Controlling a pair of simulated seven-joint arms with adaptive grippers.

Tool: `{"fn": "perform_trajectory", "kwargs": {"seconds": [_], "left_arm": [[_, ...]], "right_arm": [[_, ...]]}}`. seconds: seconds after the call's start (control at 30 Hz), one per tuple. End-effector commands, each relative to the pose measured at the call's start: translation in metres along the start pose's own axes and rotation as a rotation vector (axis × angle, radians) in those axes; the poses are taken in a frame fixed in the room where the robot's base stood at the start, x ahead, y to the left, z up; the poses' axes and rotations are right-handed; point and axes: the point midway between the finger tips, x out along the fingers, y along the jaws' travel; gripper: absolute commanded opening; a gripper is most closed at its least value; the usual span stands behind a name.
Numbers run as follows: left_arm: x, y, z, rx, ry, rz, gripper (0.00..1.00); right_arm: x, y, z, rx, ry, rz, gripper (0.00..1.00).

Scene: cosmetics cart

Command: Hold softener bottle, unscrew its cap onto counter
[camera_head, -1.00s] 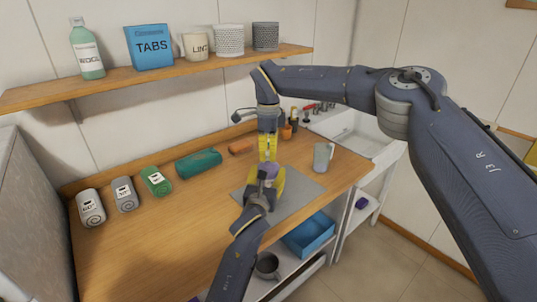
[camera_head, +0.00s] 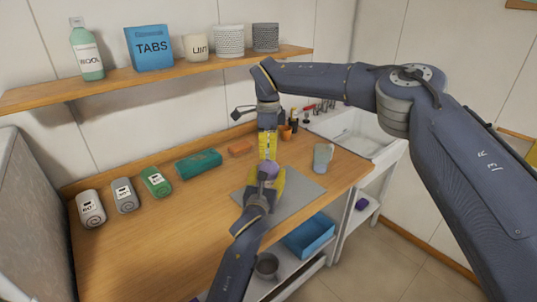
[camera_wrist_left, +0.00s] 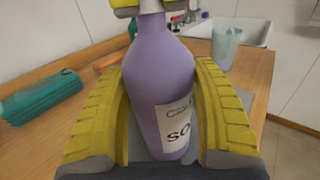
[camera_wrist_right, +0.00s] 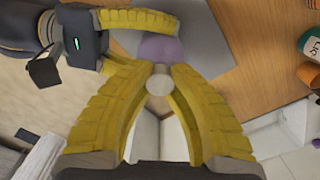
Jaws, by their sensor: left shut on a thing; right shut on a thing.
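The purple softener bottle (camera_head: 268,168) stands upright over the grey mat (camera_head: 305,193). It also shows in the left wrist view (camera_wrist_left: 162,75), with its white label facing that camera. My left gripper (camera_head: 265,183) is shut around the bottle's body, with yellow fingers on both sides. My right gripper (camera_head: 267,156) points down from above and is shut on the white cap (camera_wrist_right: 159,86). In the left wrist view, white shows at the bottle's top (camera_wrist_left: 150,6) under the right fingers. I cannot tell whether the cap is still threaded on the neck.
A translucent pitcher (camera_head: 322,157) stands at the mat's right, before the sink (camera_head: 365,142). A teal pack (camera_head: 198,163), an orange block (camera_head: 240,147) and several rolled towels line the back and left. The wooden counter (camera_head: 180,225) is clear at front left.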

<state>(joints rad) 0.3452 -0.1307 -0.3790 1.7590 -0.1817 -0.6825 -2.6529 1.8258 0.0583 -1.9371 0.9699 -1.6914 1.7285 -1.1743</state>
Motion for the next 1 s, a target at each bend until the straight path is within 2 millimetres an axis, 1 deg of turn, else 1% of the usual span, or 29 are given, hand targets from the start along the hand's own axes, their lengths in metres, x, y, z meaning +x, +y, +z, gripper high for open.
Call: {"fn": "perform_trajectory", "kwargs": {"seconds": [0.4,0.83,1.0], "left_arm": [[0.0,0.0,-0.001,0.0,0.002,0.0,0.0],[0.0,0.0,-0.001,0.0,0.002,0.0,0.0],[0.0,0.0,-0.001,0.0,0.002,0.0,0.0]], "right_arm": [[-0.011,0.0,0.0,0.001,0.0,0.001,0.0],[-0.013,0.0,0.0,0.001,0.0,0.0,0.0],[-0.025,-0.001,0.0,0.0,0.0,-0.002,0.0]]}}
